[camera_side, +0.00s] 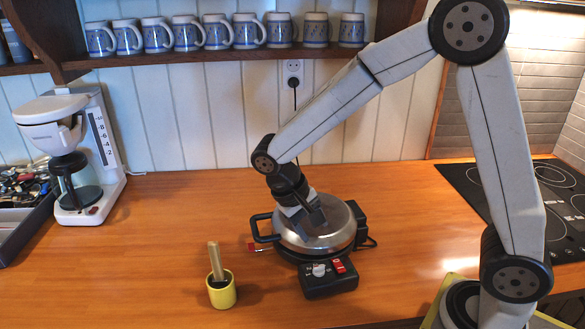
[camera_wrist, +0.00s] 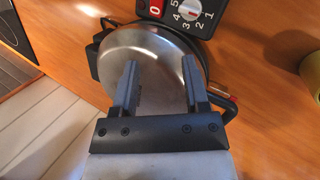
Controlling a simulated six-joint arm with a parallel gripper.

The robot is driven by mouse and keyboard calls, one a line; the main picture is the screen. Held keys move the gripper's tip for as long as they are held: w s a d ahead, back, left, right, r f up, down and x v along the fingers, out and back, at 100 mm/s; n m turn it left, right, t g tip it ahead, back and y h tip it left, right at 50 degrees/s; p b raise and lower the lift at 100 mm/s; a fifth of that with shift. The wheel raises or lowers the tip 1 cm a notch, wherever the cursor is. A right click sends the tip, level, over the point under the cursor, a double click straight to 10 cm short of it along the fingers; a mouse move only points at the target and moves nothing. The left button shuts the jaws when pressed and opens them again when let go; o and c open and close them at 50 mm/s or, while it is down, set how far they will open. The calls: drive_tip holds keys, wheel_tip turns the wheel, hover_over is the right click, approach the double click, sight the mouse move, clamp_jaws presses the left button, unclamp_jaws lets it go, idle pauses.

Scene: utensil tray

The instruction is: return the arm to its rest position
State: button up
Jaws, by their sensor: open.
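My gripper (camera_side: 308,218) is at the end of my arm, low over the round metal lid of a waffle-iron-like appliance (camera_side: 338,232) on the wooden counter. In the wrist view the two dark fingers of my gripper (camera_wrist: 160,78) stand wide apart with nothing between them. The shiny lid of the appliance (camera_wrist: 150,45) lies beyond them. I cannot tell whether the fingertips touch the lid.
A yellow cup (camera_side: 222,292) holding a wooden utensil stands left of the appliance. A coffee maker (camera_side: 75,150) and a utensil tray (camera_side: 30,215) are at far left. Mugs (camera_side: 220,32) line a shelf above. A dark cooktop (camera_side: 550,190) lies right. The counter's middle left is clear.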

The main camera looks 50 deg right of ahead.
drive_tip(key=s+f+n+t+y, duration=0.1)
drive_tip(key=s+d+f+n+t+y, duration=0.1)
drive_tip(key=s+t, duration=0.1)
drive_tip(key=shift+y, duration=0.3)
drive_tip(key=shift+s+d+f+n+t, duration=0.15)
drive_tip(key=shift+s+n+t, duration=0.15)
drive_tip(key=shift+t, duration=0.15)
drive_tip(key=shift+s+d+f+n+t, duration=0.1)
drive_tip(key=shift+s+d+n+t, duration=0.15)
drive_tip(key=shift+t, duration=0.2)
drive_tip(key=shift+s+d+f+n+t+y, duration=0.2)
drive_tip(key=shift+s+n+t+y, duration=0.2)
drive_tip(key=shift+s+t, duration=0.25)
drive_tip(key=shift+w, duration=0.1)
